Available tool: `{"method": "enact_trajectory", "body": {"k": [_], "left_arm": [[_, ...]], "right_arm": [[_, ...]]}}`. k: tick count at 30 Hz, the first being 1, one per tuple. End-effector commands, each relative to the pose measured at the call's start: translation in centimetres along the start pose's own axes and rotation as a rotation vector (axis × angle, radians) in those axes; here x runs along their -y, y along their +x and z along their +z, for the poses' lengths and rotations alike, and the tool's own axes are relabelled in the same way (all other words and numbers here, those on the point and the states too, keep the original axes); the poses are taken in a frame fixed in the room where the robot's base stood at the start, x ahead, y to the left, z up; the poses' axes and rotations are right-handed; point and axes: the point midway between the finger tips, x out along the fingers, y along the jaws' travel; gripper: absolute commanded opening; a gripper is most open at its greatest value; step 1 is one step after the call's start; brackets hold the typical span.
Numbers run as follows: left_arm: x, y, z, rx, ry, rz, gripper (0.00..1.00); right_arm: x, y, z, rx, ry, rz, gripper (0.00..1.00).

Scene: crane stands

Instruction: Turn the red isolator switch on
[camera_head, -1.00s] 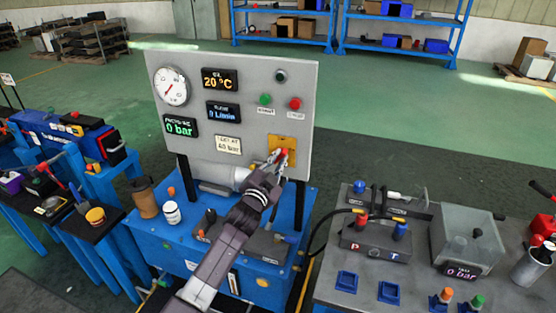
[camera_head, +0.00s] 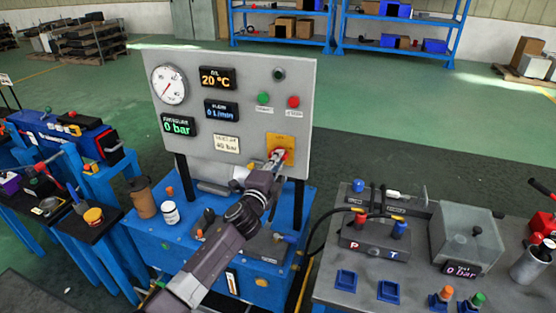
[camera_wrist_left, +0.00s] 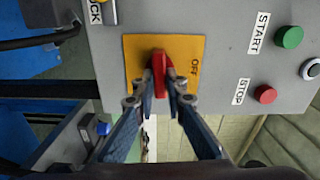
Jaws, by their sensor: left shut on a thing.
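The red isolator switch (camera_wrist_left: 159,72) is a red handle on a yellow plate (camera_wrist_left: 190,50) marked OFF. The plate also shows in the head view (camera_head: 287,140), low on the right of the grey panel (camera_head: 240,95). My left gripper (camera_head: 276,160) reaches up to the switch from below. In the wrist view its two fingers (camera_wrist_left: 160,88) are closed on either side of the red handle. The handle's near end lies between the fingertips. My right gripper is not in view.
The panel carries a round gauge (camera_head: 169,85), a 0 bar display (camera_head: 178,125), a green START button (camera_head: 263,98) and a red STOP button (camera_head: 293,101). A white jar (camera_head: 170,213) and brown bottle (camera_head: 143,197) stand on the blue bench. A grey table (camera_head: 350,287) stands at right.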

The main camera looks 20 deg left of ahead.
Motion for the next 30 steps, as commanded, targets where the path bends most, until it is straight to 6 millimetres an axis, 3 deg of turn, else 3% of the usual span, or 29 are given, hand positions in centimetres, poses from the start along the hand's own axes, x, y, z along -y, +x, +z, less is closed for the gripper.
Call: {"method": "enact_trajectory", "body": {"k": [22, 23, 27, 30], "left_arm": [[-0.23, -0.02, 0.01, 0.0, 0.088, 0.003, 0.0], [-0.23, -0.02, 0.01, 0.0, 0.088, 0.003, 0.14], [-0.2, -0.02, 0.01, 0.0, 0.087, 0.002, 0.29], [-0.16, -0.01, 0.0, 0.0, 0.086, 0.002, 0.29]], "right_arm": [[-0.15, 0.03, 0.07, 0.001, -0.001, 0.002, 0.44], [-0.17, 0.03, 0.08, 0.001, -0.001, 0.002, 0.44], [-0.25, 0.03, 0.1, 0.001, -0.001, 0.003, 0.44], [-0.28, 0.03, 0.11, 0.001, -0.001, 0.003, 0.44]]}}
